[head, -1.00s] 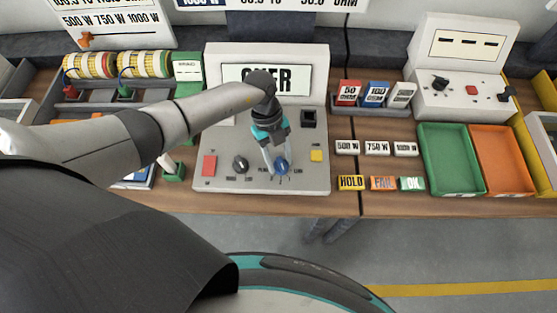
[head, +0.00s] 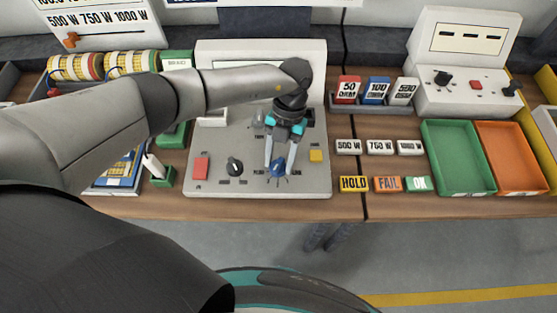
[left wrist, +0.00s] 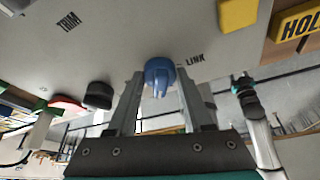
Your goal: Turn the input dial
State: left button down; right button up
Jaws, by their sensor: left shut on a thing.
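The blue dial (head: 278,170) is on the sloped grey panel (head: 215,186), near its front edge. It also shows in the left wrist view (left wrist: 159,72), between my fingers, with the word LINK beside it. My left gripper (head: 280,168) reaches down from above and is shut on the blue dial, one finger on each side. A black knob (head: 235,166) sits to its left on the same panel. My right gripper (left wrist: 242,82) shows small at the right of the left wrist view, away from the panel; its jaws are too small to read.
A red button (head: 201,168) and a yellow button (head: 316,156) flank the knobs. Label blocks, including a yellow HOLD block (head: 353,184), stand to the right. Beyond are a green tray (head: 458,192) and an orange tray (head: 500,191). My left arm covers the panel's display.

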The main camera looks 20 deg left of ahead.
pick_arm(q)
jog(key=shift+m+y+b, duration=0.3)
jog(key=shift+m+b, duration=0.05)
jog(key=shift+m, duration=0.45)
jog(key=shift+c, duration=1.5)
grip_release()
jog(key=b+v, duration=0.1)
jog(key=v, duration=1.4)
jog(key=shift+d+r, duration=0.15)
jog(key=shift+s, duration=0.25)
